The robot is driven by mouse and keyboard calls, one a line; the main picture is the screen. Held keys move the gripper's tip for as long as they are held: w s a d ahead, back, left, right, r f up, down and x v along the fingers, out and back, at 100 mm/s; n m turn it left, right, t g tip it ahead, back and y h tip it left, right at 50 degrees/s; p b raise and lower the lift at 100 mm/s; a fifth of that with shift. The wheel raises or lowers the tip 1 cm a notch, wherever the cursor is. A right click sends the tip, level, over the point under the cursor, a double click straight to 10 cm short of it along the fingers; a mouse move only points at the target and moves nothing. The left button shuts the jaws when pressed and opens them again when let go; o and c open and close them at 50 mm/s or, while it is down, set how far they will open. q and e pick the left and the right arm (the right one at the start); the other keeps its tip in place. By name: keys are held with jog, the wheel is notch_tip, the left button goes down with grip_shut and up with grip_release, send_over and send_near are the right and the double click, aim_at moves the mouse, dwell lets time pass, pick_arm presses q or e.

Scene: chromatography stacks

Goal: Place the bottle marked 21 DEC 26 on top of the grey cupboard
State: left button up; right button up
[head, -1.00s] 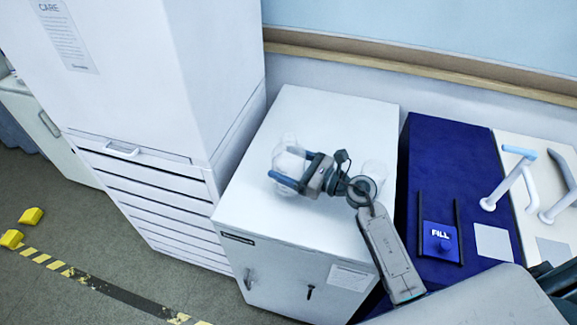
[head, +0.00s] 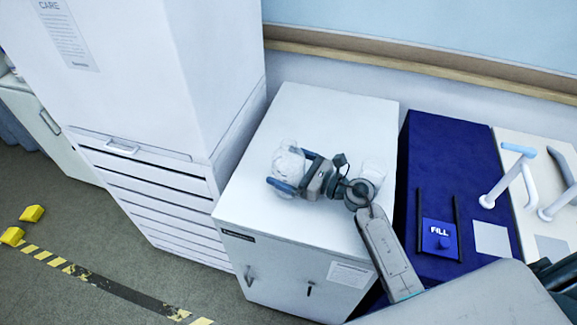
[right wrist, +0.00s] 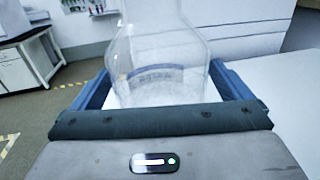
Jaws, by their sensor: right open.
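A clear, round-bodied bottle (head: 288,161) is upright over the top of the grey cupboard (head: 310,110), and looks to be standing on it near its left side. The bottle fills the middle of the right wrist view (right wrist: 158,55); a band of marking on it is too blurred to read. My right gripper (head: 287,172) is open, with its blue fingers on either side of the bottle. The fingers also show beside the bottle in the right wrist view (right wrist: 156,85). My left gripper is not in view.
A tall white cabinet (head: 150,70) rises to the left. A blue unit marked FILL (head: 440,160) stands to the right. The back of the cupboard top is clear.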

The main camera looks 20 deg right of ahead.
aim_at(303, 173)
jog(key=b+v, duration=0.3)
jog(key=v, duration=0.4)
jog(key=shift+s+d, duration=0.1)
jog(key=shift+s+d+r, duration=0.1)
jog(key=shift+s+r, duration=0.05)
